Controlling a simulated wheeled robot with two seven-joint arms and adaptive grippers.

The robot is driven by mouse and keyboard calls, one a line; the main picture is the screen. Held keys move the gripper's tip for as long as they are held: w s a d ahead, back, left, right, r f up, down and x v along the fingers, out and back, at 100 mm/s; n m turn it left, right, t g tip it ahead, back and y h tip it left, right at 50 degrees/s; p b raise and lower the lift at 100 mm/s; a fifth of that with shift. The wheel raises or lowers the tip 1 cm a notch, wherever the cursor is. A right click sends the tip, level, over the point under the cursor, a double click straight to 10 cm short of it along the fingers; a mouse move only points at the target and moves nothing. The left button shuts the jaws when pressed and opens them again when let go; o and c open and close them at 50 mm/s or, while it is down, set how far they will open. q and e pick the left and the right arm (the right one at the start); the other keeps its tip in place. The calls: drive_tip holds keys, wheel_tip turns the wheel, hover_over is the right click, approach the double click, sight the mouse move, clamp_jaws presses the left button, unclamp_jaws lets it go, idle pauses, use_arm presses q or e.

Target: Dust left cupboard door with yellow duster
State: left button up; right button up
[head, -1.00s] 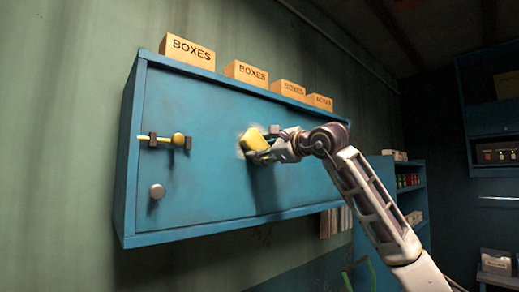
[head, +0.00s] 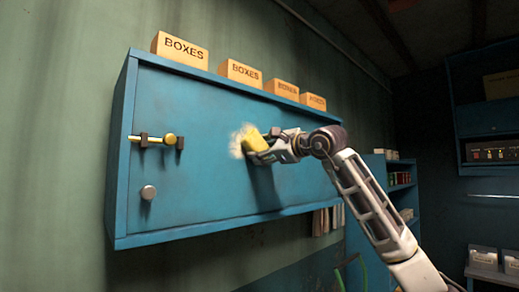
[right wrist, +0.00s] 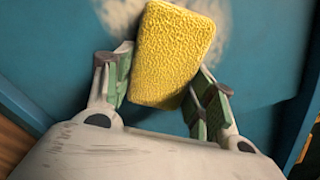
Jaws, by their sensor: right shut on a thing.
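A yellow duster (head: 254,139) is held in my right gripper (head: 270,145) against the blue cupboard door (head: 200,120) in the head view. In the right wrist view the duster (right wrist: 172,55) sits between the two green-padded fingers of the right gripper (right wrist: 160,85). Pale dusty smudges (head: 237,142) show on the door around the duster's left and upper edge. They also show behind it in the right wrist view (right wrist: 122,14). The door has a yellow-ended bolt (head: 152,140) and a round knob (head: 149,192) at its left. My left gripper does not show.
Several boxes (head: 180,50) stand in a row on top of the cupboard. Papers (head: 326,220) hang below it. Blue shelves (head: 400,190) stand at the right behind my right arm. The door's left part is clear of my arm.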

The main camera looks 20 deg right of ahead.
drive_tip(key=shift+w+d, duration=0.2)
drive_tip(key=shift+d, duration=0.3)
drive_tip(key=shift+d, duration=0.1)
drive_tip(key=shift+w+d, duration=0.3)
drive_tip(key=shift+d, duration=0.45)
drive_tip(key=shift+w+d, duration=0.3)
drive_tip(key=shift+d, duration=0.45)
drive_tip(key=shift+r, duration=0.8)
drive_tip(key=shift+a, duration=0.1)
drive_tip(key=shift+s+a, duration=0.3)
drive_tip(key=shift+a, duration=0.45)
drive_tip(key=shift+s+a, duration=0.3)
drive_tip(key=shift+a, duration=0.45)
